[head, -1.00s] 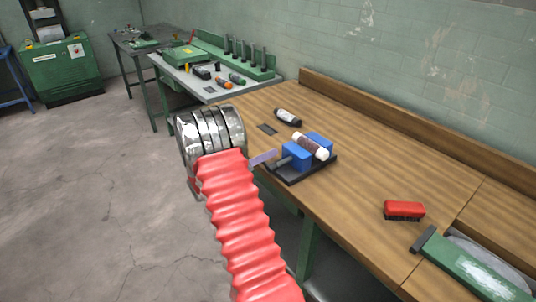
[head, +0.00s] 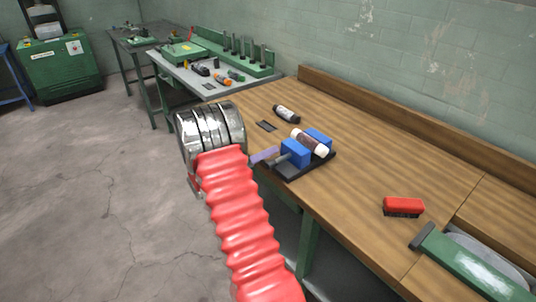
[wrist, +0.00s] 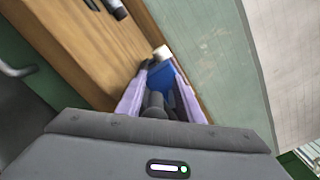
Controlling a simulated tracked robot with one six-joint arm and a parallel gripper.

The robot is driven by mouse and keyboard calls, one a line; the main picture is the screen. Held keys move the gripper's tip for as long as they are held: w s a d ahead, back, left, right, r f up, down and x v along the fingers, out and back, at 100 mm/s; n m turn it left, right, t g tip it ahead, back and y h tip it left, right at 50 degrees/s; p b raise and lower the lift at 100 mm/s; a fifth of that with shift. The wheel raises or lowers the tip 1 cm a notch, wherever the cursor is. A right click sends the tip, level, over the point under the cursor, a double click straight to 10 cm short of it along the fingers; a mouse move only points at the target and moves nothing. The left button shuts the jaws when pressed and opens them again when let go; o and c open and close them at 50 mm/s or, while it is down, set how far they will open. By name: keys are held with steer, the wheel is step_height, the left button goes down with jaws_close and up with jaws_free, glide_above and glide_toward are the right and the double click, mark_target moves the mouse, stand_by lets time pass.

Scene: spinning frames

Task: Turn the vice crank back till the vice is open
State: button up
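The vice has a near blue jaw (head: 295,152), a far blue jaw (head: 320,137) and a black base (head: 327,164) on the wooden bench. A white and brown cylinder (head: 309,145) sits between the jaws. The dark crank (head: 281,159) sticks out from the near jaw towards my gripper (head: 264,156). In the wrist view, my gripper's lavender fingers (wrist: 161,72) stand apart on either side of the dark crank parts (wrist: 155,104), with the blue jaw (wrist: 160,74) beyond. I see gaps between fingers and crank; the crank's handle is partly hidden.
The bench between vice and brush is clear.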

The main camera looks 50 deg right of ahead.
steer(key=shift+w+a, duration=0.1)
steer(key=v, duration=1.3)
steer(key=shift+a, duration=0.3)
steer(key=shift+c, duration=0.9)
steer(key=shift+s+a+r+m+y, duration=0.2)
steer(key=shift+s+r+m+y, duration=0.1)
steer(key=shift+r+m, duration=0.15)
steer(key=c, duration=0.3)
steer(key=s+a+r+m+y, duration=0.2)
steer(key=s+m, duration=0.1)
steer(key=s+a+r+m+y, duration=0.1)
steer(key=s+r+m, duration=0.1)
steer(key=shift+a+r+g, duration=0.15)
steer(key=shift+a+g, duration=0.15)
steer(key=shift+a, duration=0.1)
jaws_close()
steer(key=s+a+r+m+t+y, duration=0.3)
steer(key=a+m, duration=0.3)
steer(key=a, duration=0.4)
steer(key=s+a+r+m+t+y, duration=0.2)
steer(key=s+a+m+y, duration=0.4)
steer(key=a, duration=0.4)
steer(key=s+a+r+m+t+y, duration=0.3)
steer(key=s+a+m+t+y, duration=0.2)
steer(key=a, duration=0.5)
steer(key=shift+r+m, duration=0.35)
steer(key=shift+m, duration=0.8)
